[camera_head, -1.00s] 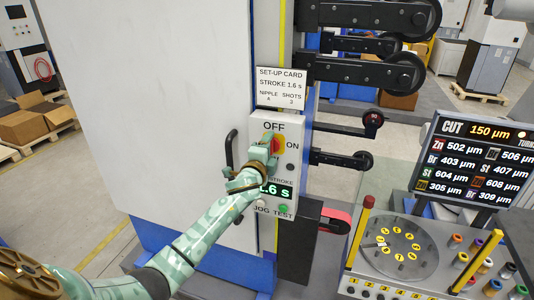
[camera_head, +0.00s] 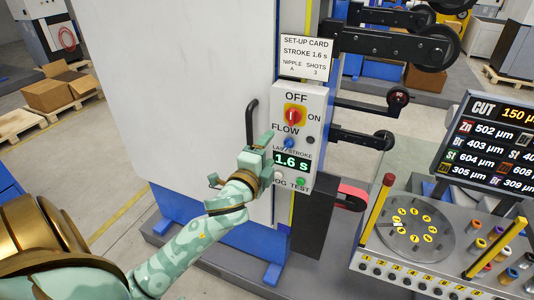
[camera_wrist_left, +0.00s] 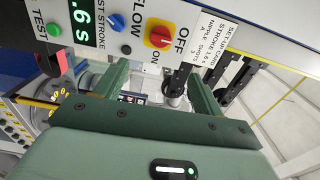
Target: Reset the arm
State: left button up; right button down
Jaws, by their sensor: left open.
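The control box (camera_head: 283,133) on the machine carries a red and yellow OFF/ON knob (camera_head: 295,115), a blue FLOW knob (camera_head: 289,143) and a display (camera_head: 292,162) reading 1.6 s. My left gripper (camera_head: 258,155) is open and empty, just left of the display and below the red knob, apart from that knob. In the left wrist view, the two green fingers (camera_wrist_left: 158,80) stand apart with nothing between them. The red knob (camera_wrist_left: 159,37) and the blue knob (camera_wrist_left: 115,21) show beyond the fingers. My right gripper is not in view.
A black handle (camera_head: 251,122) on the white door is close to my left gripper. Black roller arms (camera_head: 395,42) jut out at the upper right. A console (camera_head: 430,275) with a round dial plate and upright posts stands at the right, under a monitor (camera_head: 495,140).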

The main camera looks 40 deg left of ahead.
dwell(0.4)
pick_arm(q)
notch_tip(320, 180, down, 22)
jog(key=n+g+h+b, duration=0.2)
jog(key=n+g, duration=0.2)
jog(key=n, duration=0.1)
jog(key=s+f+n+g+b, duration=0.15)
jog(key=s+f, duration=0.25)
jog(key=f, duration=0.7)
jog(key=s+f+n+g+b, duration=0.1)
jog(key=s+f+g+b, duration=0.3)
jog(key=f, duration=0.7)
jog(key=s+d+f+n+g+b, duration=0.1)
jog(key=s+d+f+g+b, duration=0.1)
jog(key=s+f, duration=0.8)
jog(key=s+d+f+n+g+h+b, duration=0.1)
jog(key=s+d+f+b, duration=0.3)
jog(key=s+f, duration=0.7)
jog(key=s+d+f+n+g+h+b, duration=0.1)
jog(key=s+d+f+g+b, duration=0.2)
jog(key=s+f+b, duration=0.3)
jog(key=s+f+g, duration=0.1)
jog(key=s+f, duration=0.4)
jog(key=s, duration=0.4)
jog(key=shift+s+d+f+n, duration=0.2)
jog(key=shift+s+n, duration=0.15)
